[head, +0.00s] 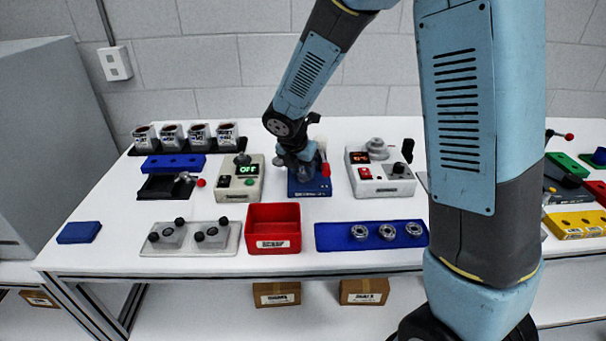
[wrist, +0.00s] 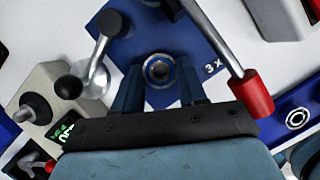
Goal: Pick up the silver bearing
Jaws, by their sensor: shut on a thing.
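My gripper (wrist: 160,88) points down at a blue fixture (wrist: 195,45) marked "3 x". Its two fingers stand on either side of a silver bearing (wrist: 159,70) and are shut on it. The bearing lies over the fixture; whether it touches the surface I cannot tell. In the head view my gripper (head: 305,172) is over the blue fixture (head: 311,191), and my wrist hides the bearing. Three more silver bearings sit in a blue tray (head: 335,237) at the front: left (head: 359,232), middle (head: 387,231) and right (head: 413,229).
A red-handled lever (wrist: 250,95) is close right of my fingers, and a black-knobbed crank (wrist: 90,75) is on the left. A box with a green OFF display (head: 240,178) and one with a red display (head: 379,175) flank the fixture. A red bin (head: 273,215) stands in front.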

